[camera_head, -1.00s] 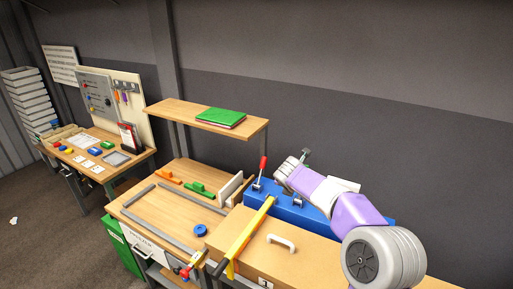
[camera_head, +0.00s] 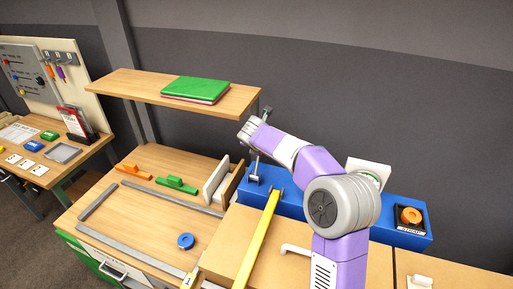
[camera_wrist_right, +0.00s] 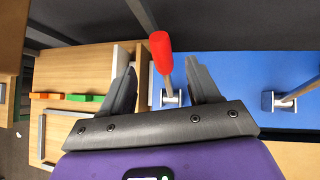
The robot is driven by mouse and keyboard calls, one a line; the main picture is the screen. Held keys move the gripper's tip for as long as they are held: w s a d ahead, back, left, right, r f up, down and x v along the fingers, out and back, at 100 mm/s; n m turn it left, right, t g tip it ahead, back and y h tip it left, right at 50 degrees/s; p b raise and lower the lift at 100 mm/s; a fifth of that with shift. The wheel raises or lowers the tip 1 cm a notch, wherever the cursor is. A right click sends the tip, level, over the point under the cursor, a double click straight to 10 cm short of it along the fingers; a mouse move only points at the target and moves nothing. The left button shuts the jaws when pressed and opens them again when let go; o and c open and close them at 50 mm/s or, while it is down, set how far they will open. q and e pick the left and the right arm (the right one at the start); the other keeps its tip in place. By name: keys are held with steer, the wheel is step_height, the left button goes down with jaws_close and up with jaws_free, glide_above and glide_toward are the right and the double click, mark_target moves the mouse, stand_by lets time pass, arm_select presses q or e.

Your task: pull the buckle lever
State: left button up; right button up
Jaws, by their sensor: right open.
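The buckle lever with its red handle (camera_wrist_right: 160,52) stands on a small metal base on the blue block (camera_wrist_right: 228,82) in the right wrist view. My right gripper (camera_wrist_right: 161,72) is open, with one finger on each side of the lever and neither seen closed on it. In the head view my right gripper (camera_head: 257,122) is above the lever's metal base (camera_head: 253,178), and the red handle is hidden there. The yellow strap (camera_head: 258,240) runs from the blue block (camera_head: 335,205) towards the front. My left gripper is in neither view.
A second metal lever (camera_wrist_right: 284,101) stands to the right on the blue block. A wooden shelf (camera_head: 150,87) with a green book (camera_head: 196,88) is left of my arm. An orange roll (camera_head: 411,215) sits at the block's right end. A white handle (camera_head: 296,250) is in front.

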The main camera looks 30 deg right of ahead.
mark_target(258, 157)
steer(key=x, duration=0.6)
steer(key=shift+d, duration=0.2)
jaws_close()
